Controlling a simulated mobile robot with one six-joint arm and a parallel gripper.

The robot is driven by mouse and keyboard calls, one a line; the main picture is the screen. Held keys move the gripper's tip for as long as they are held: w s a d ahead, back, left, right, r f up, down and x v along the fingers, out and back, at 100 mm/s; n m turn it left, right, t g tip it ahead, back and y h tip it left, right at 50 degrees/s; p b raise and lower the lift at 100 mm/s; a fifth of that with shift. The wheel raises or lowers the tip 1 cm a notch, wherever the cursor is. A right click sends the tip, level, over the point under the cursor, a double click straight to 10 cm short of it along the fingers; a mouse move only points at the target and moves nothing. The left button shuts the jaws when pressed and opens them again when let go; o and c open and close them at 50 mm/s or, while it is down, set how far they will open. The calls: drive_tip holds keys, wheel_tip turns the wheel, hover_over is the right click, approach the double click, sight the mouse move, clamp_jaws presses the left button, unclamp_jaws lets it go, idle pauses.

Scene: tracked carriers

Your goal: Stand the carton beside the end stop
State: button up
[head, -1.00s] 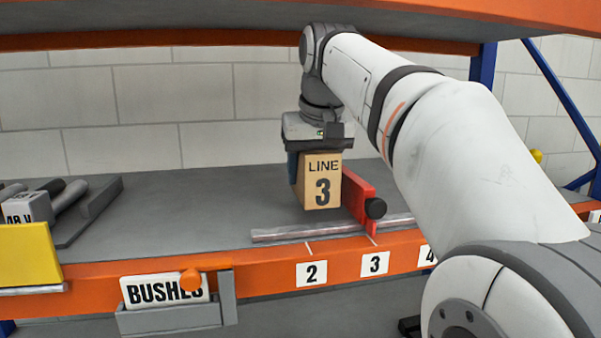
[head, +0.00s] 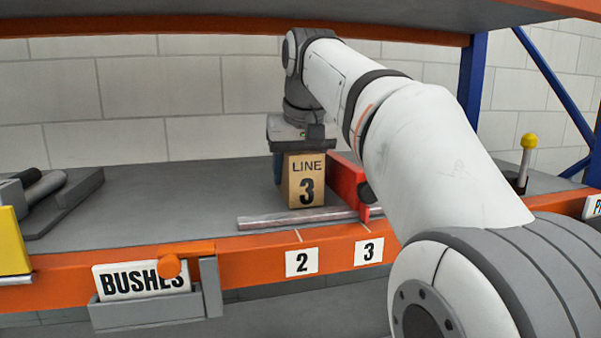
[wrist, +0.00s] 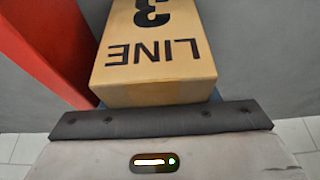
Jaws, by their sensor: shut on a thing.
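The carton (head: 307,182) is a tan box marked "LINE 3", upright on the shelf's front part with its label facing out. It also shows in the wrist view (wrist: 155,50), label upside down. My gripper (head: 297,160) is above and around it, shut on it; one bluish finger shows at its left. The end stop (head: 346,181) is a red plate with a dark knob, just right of the carton above label 3; it also shows in the wrist view (wrist: 52,45). Whether the carton touches the stop or the shelf, I cannot tell.
A metal rail (head: 290,219) runs along the shelf front before the carton. Labels 2 (head: 301,262) and 3 (head: 368,252) mark the orange beam (head: 250,265). A "BUSHES" holder (head: 145,282) hangs left.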

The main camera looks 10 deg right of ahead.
drive_tip(key=o, duration=1.4)
drive_tip(key=shift+f, duration=0.1)
drive_tip(key=shift+o, duration=0.2)
drive_tip(key=v, duration=0.5)
drive_tip(key=s+b, duration=0.3)
drive_tip(key=s, duration=0.9)
drive_tip(key=shift+s, duration=0.1)
